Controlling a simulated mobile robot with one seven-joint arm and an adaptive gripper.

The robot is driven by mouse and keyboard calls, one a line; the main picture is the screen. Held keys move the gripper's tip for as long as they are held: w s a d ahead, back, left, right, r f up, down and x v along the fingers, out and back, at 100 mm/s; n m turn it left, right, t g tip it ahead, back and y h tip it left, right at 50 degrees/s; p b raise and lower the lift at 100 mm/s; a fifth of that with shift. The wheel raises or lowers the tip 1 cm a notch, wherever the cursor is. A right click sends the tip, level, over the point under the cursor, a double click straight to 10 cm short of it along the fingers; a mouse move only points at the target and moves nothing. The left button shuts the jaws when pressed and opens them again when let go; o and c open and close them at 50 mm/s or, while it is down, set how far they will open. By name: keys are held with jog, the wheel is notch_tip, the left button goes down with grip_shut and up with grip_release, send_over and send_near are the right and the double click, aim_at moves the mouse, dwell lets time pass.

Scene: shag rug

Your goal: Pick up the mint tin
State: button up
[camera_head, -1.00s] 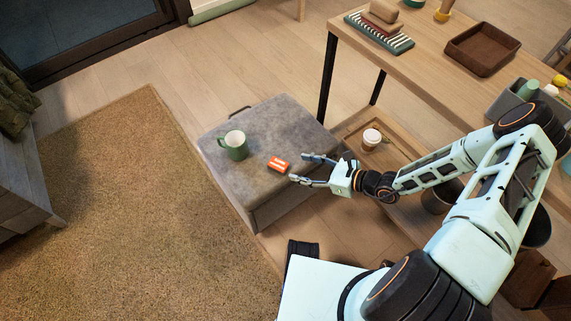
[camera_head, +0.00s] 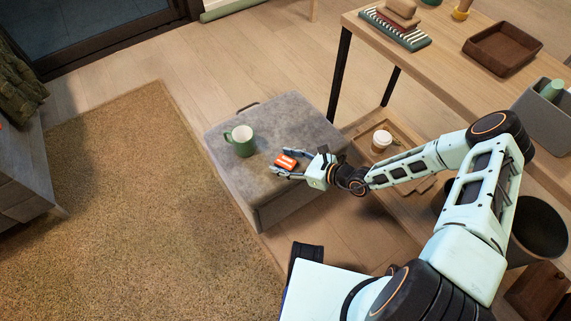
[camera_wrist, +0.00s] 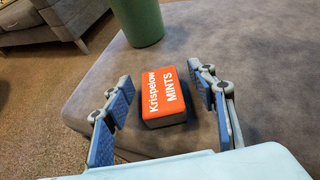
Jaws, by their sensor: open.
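The mint tin (camera_head: 286,162) is a small orange-red box on the top of the grey ottoman (camera_head: 250,181). In the wrist view the mint tin (camera_wrist: 166,95) shows white lettering, "Krispelow MINTS". My gripper (camera_head: 283,164) is open. In the wrist view my gripper (camera_wrist: 160,98) has one blue-padded finger on each side of the tin, with a gap on both sides. The tin rests on the ottoman and is not gripped.
A green mug (camera_head: 240,141) stands on the ottoman just beyond the tin; its base also shows in the wrist view (camera_wrist: 138,20). A wooden table (camera_head: 440,62) with a lower shelf stands at the right. A tan rug (camera_head: 130,190) covers the floor at left.

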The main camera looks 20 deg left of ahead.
jog(key=c, duration=1.2)
jog(key=shift+r, duration=0.1)
jog(key=shift+c, duration=0.2)
